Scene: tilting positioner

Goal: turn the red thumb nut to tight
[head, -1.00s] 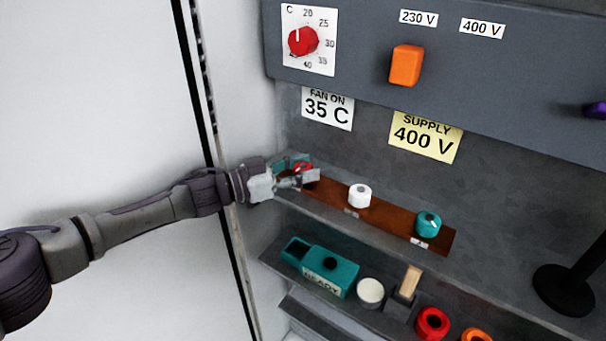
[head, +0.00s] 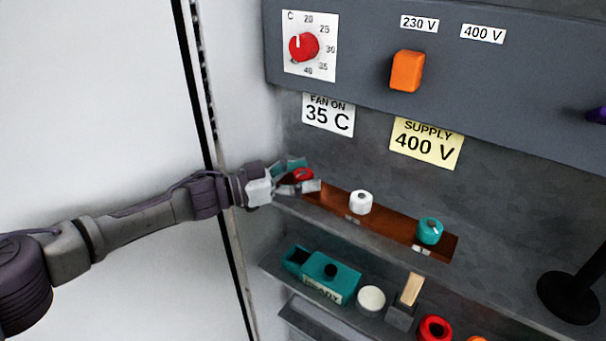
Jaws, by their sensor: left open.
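The red thumb nut (head: 303,174) is at the left end of a brown strip (head: 385,218) on the upper shelf. My left gripper (head: 305,178) is open with its fingers around or beside the red nut; whether they touch it cannot be told. The fingers hide part of the nut and its label. A white nut (head: 360,202) and a teal nut (head: 429,231) stand farther right on the same strip. My right gripper is not in view.
A grey panel above carries a red dial (head: 303,46) and an orange switch (head: 407,71). The lower shelf holds a teal box (head: 329,276), a white round piece (head: 371,299), a wooden-handled tool (head: 411,289) and a red ring (head: 434,328). A black stand (head: 568,297) is at right.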

